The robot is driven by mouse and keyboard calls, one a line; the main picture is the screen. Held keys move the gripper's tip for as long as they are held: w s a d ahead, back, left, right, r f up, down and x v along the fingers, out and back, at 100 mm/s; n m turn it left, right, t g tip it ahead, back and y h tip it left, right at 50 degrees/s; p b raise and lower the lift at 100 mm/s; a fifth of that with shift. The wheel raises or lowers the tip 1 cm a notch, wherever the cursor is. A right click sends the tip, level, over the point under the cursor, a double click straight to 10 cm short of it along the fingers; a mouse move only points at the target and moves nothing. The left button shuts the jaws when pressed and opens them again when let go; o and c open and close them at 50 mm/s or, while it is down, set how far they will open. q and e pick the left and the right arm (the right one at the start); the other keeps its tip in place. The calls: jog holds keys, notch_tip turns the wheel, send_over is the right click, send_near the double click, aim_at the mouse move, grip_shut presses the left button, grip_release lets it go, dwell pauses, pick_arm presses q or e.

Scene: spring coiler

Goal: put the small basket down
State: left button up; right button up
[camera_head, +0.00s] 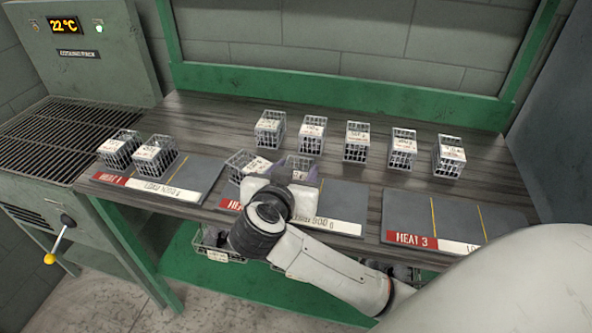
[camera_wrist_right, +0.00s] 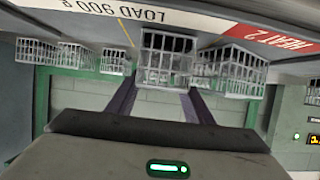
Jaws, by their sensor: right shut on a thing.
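My right gripper (camera_head: 284,197) is over the HEAT 2 mat (camera_head: 345,228), shut on a small grey wire basket (camera_head: 299,167). The gripper and wrist hide much of this basket in the head view. In the right wrist view, which is upside down, the held basket (camera_wrist_right: 167,46) is between the two dark fingers (camera_wrist_right: 160,100). I cannot tell whether its bottom touches the mat. Another wire basket (camera_head: 240,166) with a white label is just left of it, at the left part of the HEAT 2 mat. My left gripper is not in view.
Two baskets stand on the HEAT 1 mat (camera_head: 196,176). Several labelled baskets, one of them here (camera_head: 355,143), stand in a row behind. The HEAT 3 mat (camera_head: 455,217) is bare. A grille (camera_head: 60,137) is at the left, and more baskets (camera_head: 217,245) sit on the lower shelf.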

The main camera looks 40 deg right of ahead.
jog(key=o, duration=1.1)
jog(key=shift+s+a+r, duration=0.2)
jog(key=shift+a, duration=0.05)
jog(key=p+v, duration=0.1)
jog(key=v, duration=1)
jog(key=shift+s+a+r, duration=0.1)
